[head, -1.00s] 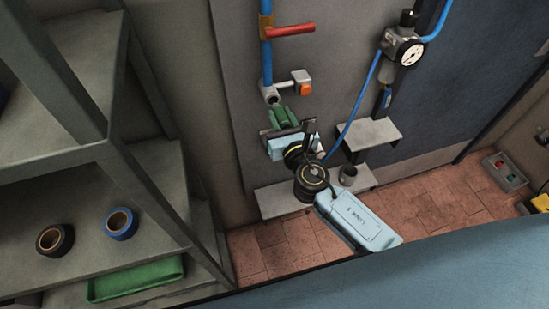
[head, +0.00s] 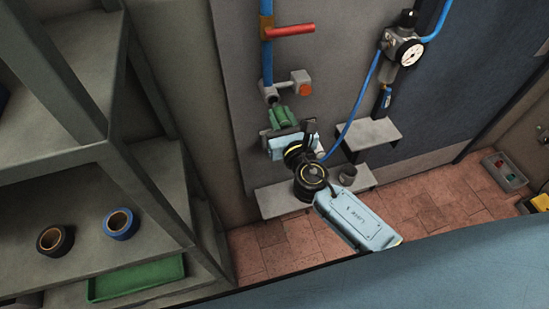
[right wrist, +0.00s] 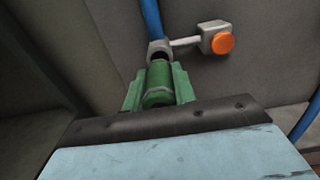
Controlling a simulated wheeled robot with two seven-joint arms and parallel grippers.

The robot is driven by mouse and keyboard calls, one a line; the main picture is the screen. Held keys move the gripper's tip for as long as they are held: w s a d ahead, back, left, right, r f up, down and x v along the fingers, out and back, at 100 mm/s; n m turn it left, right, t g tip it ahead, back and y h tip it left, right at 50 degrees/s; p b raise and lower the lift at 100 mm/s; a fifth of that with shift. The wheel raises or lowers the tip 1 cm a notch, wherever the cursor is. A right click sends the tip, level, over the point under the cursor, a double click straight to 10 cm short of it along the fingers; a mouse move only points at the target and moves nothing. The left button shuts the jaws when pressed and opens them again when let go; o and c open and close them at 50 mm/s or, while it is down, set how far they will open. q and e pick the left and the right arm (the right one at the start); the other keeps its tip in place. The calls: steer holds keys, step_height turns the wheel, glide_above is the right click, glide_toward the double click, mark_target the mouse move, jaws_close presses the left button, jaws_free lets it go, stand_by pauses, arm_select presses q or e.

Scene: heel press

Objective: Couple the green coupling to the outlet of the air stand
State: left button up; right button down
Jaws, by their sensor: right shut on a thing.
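The green coupling (head: 283,115) is in my right gripper (head: 281,118), just below the outlet (head: 270,97) of the air stand. In the right wrist view the green coupling (right wrist: 160,82) stands upright between the green finger pads, its top close under the grey outlet (right wrist: 158,50). The dark bore of the outlet shows above the coupling; I cannot tell whether the two touch. A grey arm with an orange button (right wrist: 222,43) sticks out to the right of the outlet. My left gripper is not in view.
A red lever (head: 290,30) sits on the blue pipe above the outlet. A regulator with a gauge (head: 408,52) and blue hose hangs to the right. Small grey shelves (head: 372,133) jut from the wall. A grey rack (head: 60,190) with tape rolls stands left.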

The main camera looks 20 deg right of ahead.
mark_target(277, 109)
steer(key=shift+w+r, duration=0.1)
steer(key=shift+w, duration=1.35)
steer(key=c, duration=1.1)
jaws_free()
steer(key=shift+o, duration=0.2)
steer(key=s+b, duration=0.1)
steer(key=s, duration=1.2)
steer(key=shift+s+d, duration=0.2)
